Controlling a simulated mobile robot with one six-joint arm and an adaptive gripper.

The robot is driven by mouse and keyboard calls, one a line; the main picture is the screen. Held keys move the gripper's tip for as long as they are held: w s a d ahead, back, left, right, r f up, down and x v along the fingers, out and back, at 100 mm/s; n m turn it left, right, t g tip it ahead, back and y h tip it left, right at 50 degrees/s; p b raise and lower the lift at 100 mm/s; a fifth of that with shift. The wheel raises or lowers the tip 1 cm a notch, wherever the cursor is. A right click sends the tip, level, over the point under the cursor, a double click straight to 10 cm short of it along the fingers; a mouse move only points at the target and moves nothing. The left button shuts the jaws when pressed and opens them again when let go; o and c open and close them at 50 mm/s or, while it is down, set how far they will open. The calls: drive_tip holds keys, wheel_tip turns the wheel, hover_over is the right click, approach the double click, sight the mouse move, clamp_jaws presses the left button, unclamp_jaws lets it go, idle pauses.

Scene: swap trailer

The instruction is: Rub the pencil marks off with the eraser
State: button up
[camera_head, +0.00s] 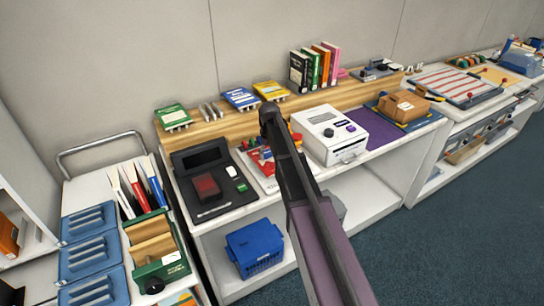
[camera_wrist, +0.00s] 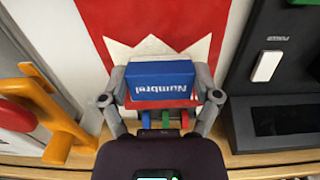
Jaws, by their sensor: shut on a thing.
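My gripper (camera_wrist: 161,84) is shut on a blue block (camera_wrist: 160,78) with white lettering that reads upside down in the wrist view. A finger lies along each side of it. The block looks like a sleeved eraser. Behind it lies a red board (camera_wrist: 202,14) with a white zigzag-topped shape (camera_wrist: 119,50); whether the block touches it I cannot tell. The board also shows in the head view (camera_head: 257,170), partly behind my arm. My arm hides the gripper and block there. I cannot make out any pencil marks.
A black device (camera_head: 208,188) with a small white piece stands left of the board, a white machine (camera_head: 329,134) right of it. An orange item (camera_wrist: 48,115) stands close beside my gripper. Small boxes line the wooden ledge (camera_head: 208,130). A blue basket (camera_head: 254,248) sits below.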

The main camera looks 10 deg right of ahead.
drive_tip(key=shift+w+a, duration=0.2)
drive_tip(key=shift+w, duration=0.3)
drive_tip(key=shift+r, duration=0.15)
wheel_tip(320, 180, up, 6)
drive_tip(key=p, duration=0.6)
idle(0.5)
drive_tip(key=shift+r+p, duration=1.4)
drive_tip(key=shift+p, duration=0.2)
drive_tip(key=shift+s+f, duration=0.1)
drive_tip(key=shift+s, duration=0.05)
